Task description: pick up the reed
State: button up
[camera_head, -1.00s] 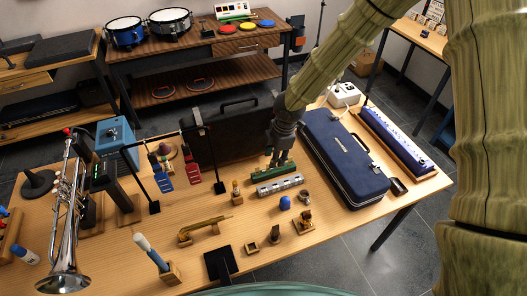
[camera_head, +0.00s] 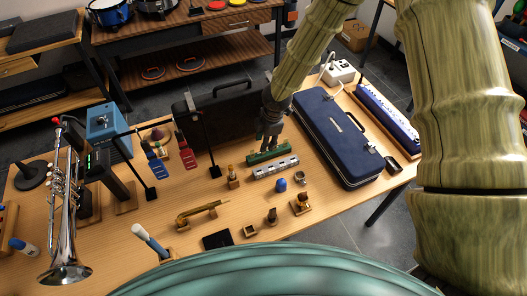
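I cannot make out for certain which thing is the reed. Small pieces stand on wooden bases on the table: one holder with a brown top (camera_head: 233,178), a dark piece (camera_head: 271,216) and a brown piece on a block (camera_head: 302,204). My gripper (camera_head: 268,143) points down at the back of the table, right over a long green block (camera_head: 270,154). Its two fingers look apart, with nothing clearly between them. Whether they touch the green block is hard to tell. The small pieces lie in front of and beside my gripper.
A silver harmonica (camera_head: 275,167) lies just in front of the green block. A blue case (camera_head: 338,140) stands to the right and a dark case (camera_head: 225,107) behind. Hanging red and blue tags (camera_head: 187,154) and a trumpet (camera_head: 66,220) stand left.

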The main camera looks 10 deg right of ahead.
jog(key=shift+s+f, duration=0.15)
jog(key=shift+s, duration=0.05)
jog(key=f, duration=0.1)
jog(key=w+f+p, duration=0.1)
jog(key=f, duration=0.1)
jog(key=shift+w+a+f, duration=0.2)
jog(key=shift+f, duration=0.1)
jog(key=shift+f+p, duration=0.25)
jog(key=shift+p, duration=0.1)
jog(key=shift+s+f, duration=0.15)
jog(key=shift+s, duration=0.1)
jog(key=shift+w+f, duration=0.15)
jog(key=shift+f, duration=0.05)
jog(key=shift+r, duration=0.1)
grip_shut()
